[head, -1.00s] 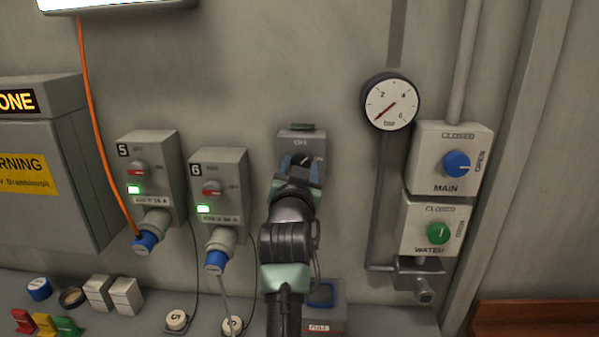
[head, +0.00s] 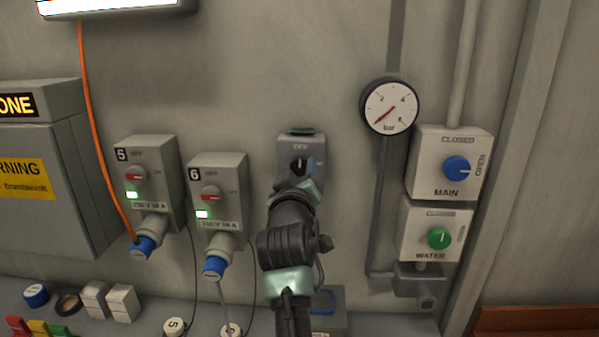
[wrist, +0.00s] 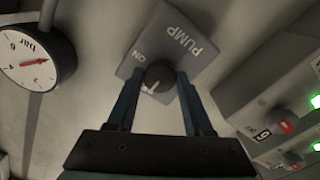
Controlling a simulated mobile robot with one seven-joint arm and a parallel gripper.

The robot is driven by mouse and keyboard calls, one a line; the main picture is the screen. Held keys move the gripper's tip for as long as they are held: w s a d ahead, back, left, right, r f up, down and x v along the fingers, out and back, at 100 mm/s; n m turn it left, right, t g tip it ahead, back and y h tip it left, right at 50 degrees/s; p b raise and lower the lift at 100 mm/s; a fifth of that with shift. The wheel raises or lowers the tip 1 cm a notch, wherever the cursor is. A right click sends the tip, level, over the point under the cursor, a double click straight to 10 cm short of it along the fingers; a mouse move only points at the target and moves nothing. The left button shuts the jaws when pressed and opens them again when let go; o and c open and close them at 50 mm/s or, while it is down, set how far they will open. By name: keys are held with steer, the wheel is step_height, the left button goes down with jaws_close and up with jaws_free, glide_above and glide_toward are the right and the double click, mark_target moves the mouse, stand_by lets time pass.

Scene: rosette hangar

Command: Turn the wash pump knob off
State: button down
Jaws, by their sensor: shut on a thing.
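The grey pump box (head: 287,155) is on the wall in the middle of the head view. In the wrist view it appears turned over, with PUMP and ON lettering on its face (wrist: 190,60). Its round dark knob (wrist: 158,73) has a white pointer mark. My gripper (wrist: 158,80) is shut on the knob, one blue finger on each side. In the head view the knob (head: 299,163) shows above my gripper (head: 304,180), its mark close to upright, toward the upper label. In the wrist view the mark points down, slightly left, away from PUMP. My wrist hides the box's lower part.
Socket boxes 5 (head: 146,180) and 6 (head: 217,190) with green lights stand to the left. A pressure gauge (head: 390,107), the MAIN box (head: 428,160) and the WATER box (head: 415,230) are to the right. A shelf with small items runs below.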

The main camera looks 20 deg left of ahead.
steer(key=shift+f+n, duration=0.1)
steer(key=shift+n, duration=0.2)
steer(key=shift+c, duration=1.4)
jaws_free()
steer(key=shift+s, duration=0.1)
steer(key=b+v, duration=0.3)
steer(key=v, duration=0.9)
steer(key=shift+s+b, duration=0.3)
steer(key=shift+s, duration=0.1)
steer(key=shift+d, duration=0.15)
steer(key=s+d+r+m+t+h, duration=0.2)
steer(key=s+d+r+m+t, duration=0.3)
steer(key=s+d+r, duration=0.3)
steer(key=s+d+r+m+t+h, duration=0.3)
steer(key=s+d+r, duration=0.6)
steer(key=r, duration=0.7)
steer(key=shift+d+m+t, duration=0.2)
steer(key=shift+m+t, duration=0.8)
steer(key=shift+m, duration=0.1)
